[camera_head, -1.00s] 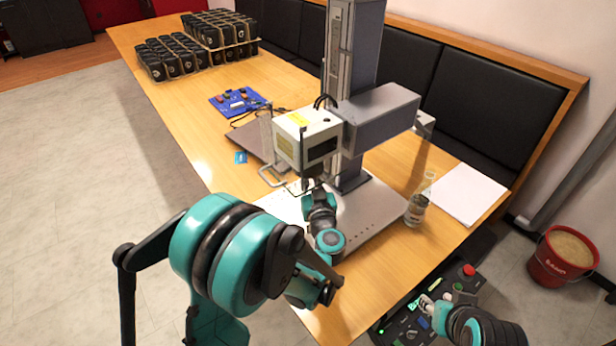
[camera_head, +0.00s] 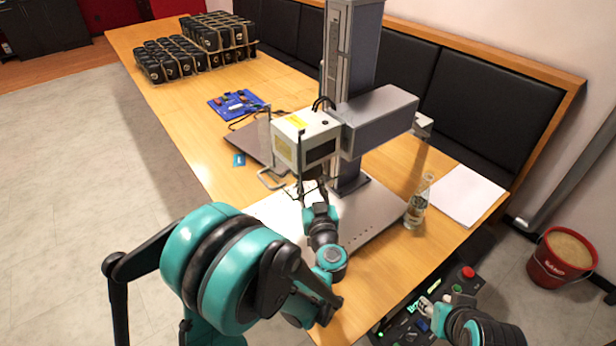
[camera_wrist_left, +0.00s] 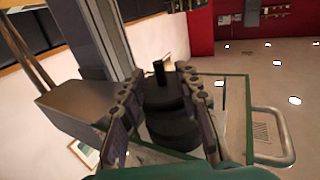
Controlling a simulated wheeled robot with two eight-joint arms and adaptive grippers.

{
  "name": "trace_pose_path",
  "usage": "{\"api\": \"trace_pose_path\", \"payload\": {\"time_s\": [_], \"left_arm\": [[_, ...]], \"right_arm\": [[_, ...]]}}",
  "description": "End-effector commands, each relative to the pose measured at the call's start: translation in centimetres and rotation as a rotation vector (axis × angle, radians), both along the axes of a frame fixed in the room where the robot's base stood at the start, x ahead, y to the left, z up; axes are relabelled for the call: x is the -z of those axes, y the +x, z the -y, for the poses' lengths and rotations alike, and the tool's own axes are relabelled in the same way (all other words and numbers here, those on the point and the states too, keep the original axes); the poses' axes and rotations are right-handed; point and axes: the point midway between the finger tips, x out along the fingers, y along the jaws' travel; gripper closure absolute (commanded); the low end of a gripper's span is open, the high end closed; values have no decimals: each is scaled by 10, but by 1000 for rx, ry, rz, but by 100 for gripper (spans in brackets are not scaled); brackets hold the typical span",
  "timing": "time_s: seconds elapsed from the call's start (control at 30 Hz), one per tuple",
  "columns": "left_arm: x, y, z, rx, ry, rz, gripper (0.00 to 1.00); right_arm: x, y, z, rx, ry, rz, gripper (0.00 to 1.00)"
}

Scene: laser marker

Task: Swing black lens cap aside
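The laser marker's head (camera_head: 306,138) hangs over a metal work plate (camera_head: 372,222). In the left wrist view a black round part with a short upright knob, apparently the lens cap (camera_wrist_left: 164,98), sits between the fingers of my left gripper (camera_wrist_left: 163,84). The fingers are spread on either side of it; firm contact is not clear. In the head view my left gripper (camera_head: 312,190) is just below the laser head, and the cap cannot be made out there. My right gripper (camera_head: 424,303) is by the control panel at lower right; its opening is too small to judge.
A glass bottle (camera_head: 417,205) and white sheet (camera_head: 466,194) are to the right of the plate. A control panel (camera_head: 402,322) with a red button lies below. A wire handle (camera_head: 272,180) is left of the laser head. Black cups in trays (camera_head: 165,62) stand far back.

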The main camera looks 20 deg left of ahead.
Motion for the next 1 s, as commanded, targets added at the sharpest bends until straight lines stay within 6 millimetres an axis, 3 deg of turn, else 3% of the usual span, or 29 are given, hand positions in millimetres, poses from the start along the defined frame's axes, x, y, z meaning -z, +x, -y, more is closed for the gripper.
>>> {"api": "trace_pose_path", "payload": {"time_s": [0.2,0.4,0.77,0.9,1.0], "left_arm": [[0,-45,23,5,0,0,67],[0,-71,34,2,0,0,67],[0,-78,36,0,0,0,67],[-2,-77,37,4,-1,5,99],[-8,-74,38,24,-4,23,100]], "right_arm": [[0,0,0,0,0,0,60],[0,0,0,0,0,0,60],[0,0,0,0,0,0,60],[0,0,0,0,0,0,60],[0,0,0,0,0,0,60]]}}
